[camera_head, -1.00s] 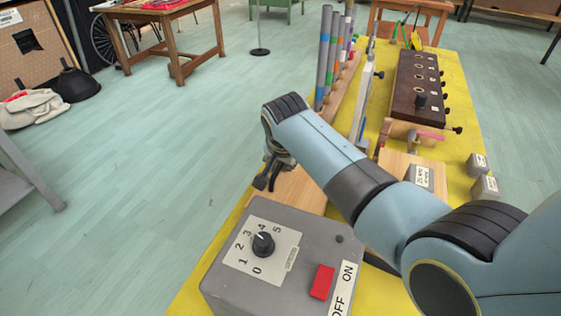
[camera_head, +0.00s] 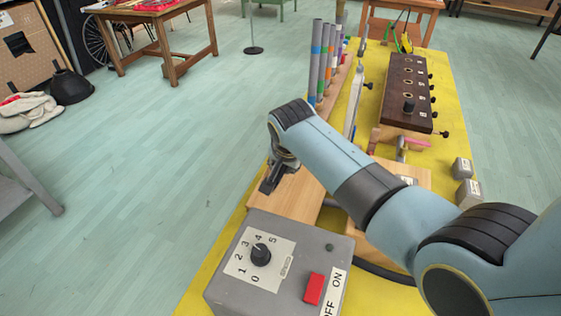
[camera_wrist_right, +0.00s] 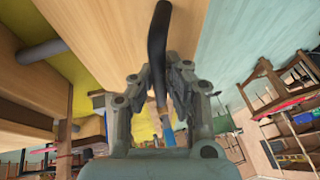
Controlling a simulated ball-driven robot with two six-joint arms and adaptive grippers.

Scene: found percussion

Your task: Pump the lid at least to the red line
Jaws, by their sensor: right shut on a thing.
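A light wooden board (camera_head: 296,193), possibly the lid, lies behind the grey control box; a light wood surface also fills the upper left of the right wrist view (camera_wrist_right: 110,40). I cannot make out a red line. My right gripper (camera_head: 270,186) is at the board's left edge in the head view. In the right wrist view my right gripper (camera_wrist_right: 163,82) is shut on a dark curved bar (camera_wrist_right: 157,40), which runs up from between the fingers across the wood. Whether the bar joins the board is unclear. My left gripper is not in view.
The grey control box (camera_head: 230,287) with a black dial (camera_head: 260,254) and red switch (camera_head: 314,288) stands just in front of the board. Coloured tubes (camera_head: 318,60) and a dark wooden block (camera_head: 402,80) stand further back on the yellow table (camera_head: 452,110). Open floor lies left.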

